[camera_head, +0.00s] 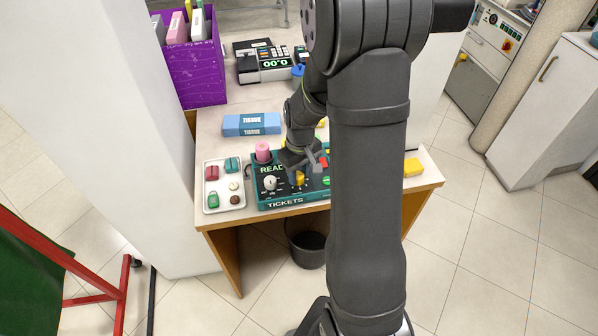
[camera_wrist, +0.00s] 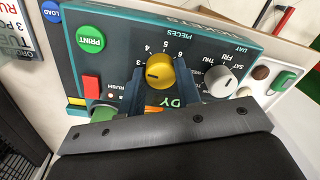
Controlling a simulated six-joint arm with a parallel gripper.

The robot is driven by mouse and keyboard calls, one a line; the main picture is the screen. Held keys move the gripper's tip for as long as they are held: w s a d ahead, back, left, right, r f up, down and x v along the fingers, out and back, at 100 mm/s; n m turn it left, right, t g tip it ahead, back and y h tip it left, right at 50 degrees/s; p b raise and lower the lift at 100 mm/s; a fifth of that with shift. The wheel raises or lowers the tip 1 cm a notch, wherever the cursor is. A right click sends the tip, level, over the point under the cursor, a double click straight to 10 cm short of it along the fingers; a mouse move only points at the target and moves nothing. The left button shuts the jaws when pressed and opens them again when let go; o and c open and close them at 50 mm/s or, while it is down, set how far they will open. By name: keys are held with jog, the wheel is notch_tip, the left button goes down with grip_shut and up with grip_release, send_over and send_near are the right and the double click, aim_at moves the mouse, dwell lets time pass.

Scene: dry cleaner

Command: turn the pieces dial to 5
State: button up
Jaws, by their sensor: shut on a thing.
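The yellow pieces dial (camera_wrist: 160,70) sits on the teal ticket machine (camera_head: 285,202), with numbers printed around it.
A white day dial (camera_wrist: 220,82) is beside the pieces dial, close to one finger. A small tray (camera_head: 211,209) stands left of the machine.

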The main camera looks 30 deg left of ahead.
jog(key=m, duration=0.4)
jog(key=shift+m, duration=0.3)
jog(key=m, duration=0.3)
jog(key=shift+s+m, duration=0.1)
jog(key=shift+m, duration=0.3)
jog(key=m, duration=0.4)
jog(key=shift+a, duration=0.1)
jog(key=shift+m, duration=2)
jog(key=o, duration=1)
jog(key=shift+r, duration=0.1)
